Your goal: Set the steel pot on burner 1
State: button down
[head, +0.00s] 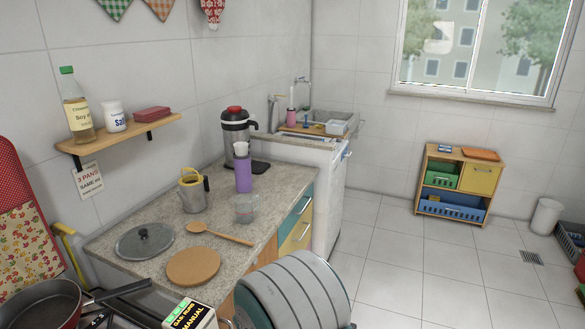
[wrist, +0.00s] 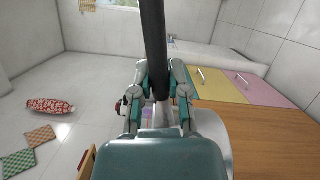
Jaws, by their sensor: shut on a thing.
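In the wrist view my gripper (wrist: 158,92) is shut on a long black handle (wrist: 155,45) that runs up out of the picture. What the handle belongs to cannot be told; no steel pot is clearly seen on it. The head view does not show my gripper. A dark-inside pan with a red outside (head: 40,304) sits on the stove (head: 100,320) at the lower left, its black handle pointing right. Only a corner of the stove shows, and no burner number is readable. A small steel vessel with a yellow top (head: 194,198) stands on the counter.
The counter (head: 285,178) holds a lid (head: 145,241), a wooden disc (head: 194,266), a wooden spoon (head: 220,233), a purple bottle (head: 243,174) and a blender (head: 238,137). A manual box (head: 190,315) stands near the stove. A shelf (head: 118,142) with a bottle hangs above.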

jog(key=w+d+f+m+g+h, duration=0.2)
jog(key=w+d+f+g+h, duration=0.1)
jog(key=d+f, duration=0.55)
notch_tip(320, 180, up, 12)
jog(key=w+d+n+t+y, duration=0.1)
jog(key=w+n+t+y, duration=0.1)
jog(key=n+t+y, duration=0.4)
jog(key=y, duration=0.3)
jog(key=shift+w+d+r, duration=0.2)
jog(key=shift+d+r, duration=0.05)
jog(key=shift+s, duration=0.1)
